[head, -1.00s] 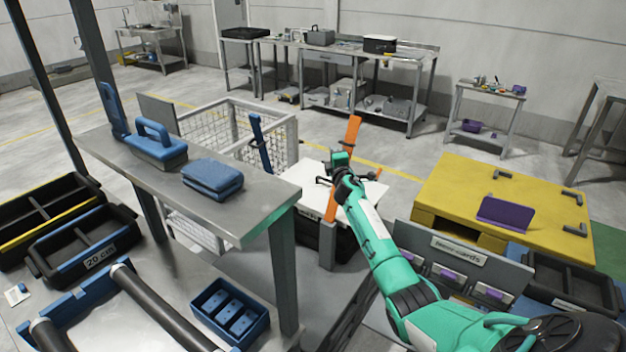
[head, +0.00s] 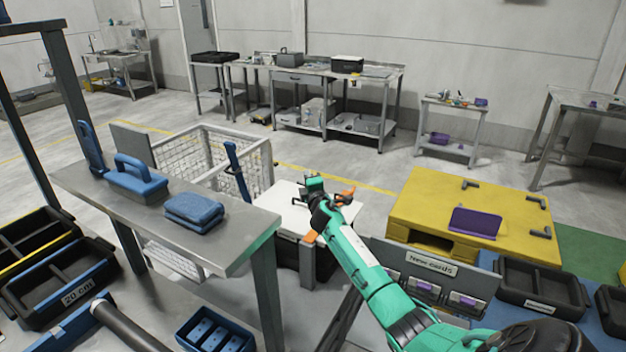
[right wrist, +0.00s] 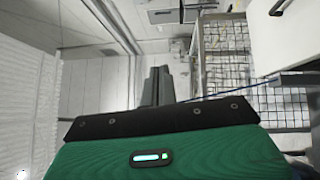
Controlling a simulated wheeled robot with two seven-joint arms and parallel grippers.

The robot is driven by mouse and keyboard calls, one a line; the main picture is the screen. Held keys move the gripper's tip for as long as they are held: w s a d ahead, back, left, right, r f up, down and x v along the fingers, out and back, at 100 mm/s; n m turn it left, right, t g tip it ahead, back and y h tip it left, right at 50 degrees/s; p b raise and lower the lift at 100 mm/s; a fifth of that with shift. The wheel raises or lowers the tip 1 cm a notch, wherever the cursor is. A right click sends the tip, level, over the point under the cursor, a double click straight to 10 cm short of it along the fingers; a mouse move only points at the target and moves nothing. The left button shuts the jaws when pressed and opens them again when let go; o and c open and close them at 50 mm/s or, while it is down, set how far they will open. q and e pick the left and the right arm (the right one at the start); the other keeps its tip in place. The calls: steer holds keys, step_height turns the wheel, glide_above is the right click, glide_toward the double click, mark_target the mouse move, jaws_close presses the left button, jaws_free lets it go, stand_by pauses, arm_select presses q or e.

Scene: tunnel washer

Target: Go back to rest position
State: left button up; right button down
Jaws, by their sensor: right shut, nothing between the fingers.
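My right arm, green and black, reaches forward from the lower right in the head view. Its gripper (head: 318,188) is above the white-topped stand and holds nothing. In the right wrist view, its two grey fingers (right wrist: 157,86) are together with nothing between them. My left gripper is not in view.
The white-topped stand (head: 283,215) is below the right gripper, with orange parts (head: 348,191) partly hidden by my arm. A grey table (head: 235,238) with blue brush and cloths (head: 193,211) is to the left. A yellow platform (head: 420,205) and a New cards rack (head: 385,252) are right.

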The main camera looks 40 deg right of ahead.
steer(key=shift+s+a+r, duration=1.35)
steer(key=shift+s+r, duration=0.05)
steer(key=shift+s, duration=1.4)
steer(key=s+a+f+m+g+y, duration=0.3)
steer(key=s+a+f+m+g, duration=0.35)
steer(key=s+a+f, duration=1.05)
steer(key=s+a+f+m+g+y, duration=0.1)
steer(key=s+a+m+g+y, duration=0.3)
steer(key=s, duration=0.6)
steer(key=s+a+f+g+h, duration=0.1)
steer(key=s+a+f, duration=0.1)
steer(key=s+a, duration=0.55)
steer(key=s+a+f+m+g+y, duration=0.1)
steer(key=s+a+m+g+y, duration=0.2)
steer(key=s, duration=0.8)
step_height(320, 180, down, 31)
steer(key=a+n+h, duration=0.1)
steer(key=n, duration=0.1)
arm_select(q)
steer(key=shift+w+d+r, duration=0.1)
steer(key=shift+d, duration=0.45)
arm_select(e)
steer(key=s+d+f+g, duration=0.2)
steer(key=s+d+f, duration=0.1)
steer(key=s+f, duration=1.6)
steer(key=shift+s+d+f, duration=0.15)
steer(key=shift+s+d, duration=0.05)
steer(key=shift+s, duration=0.1)
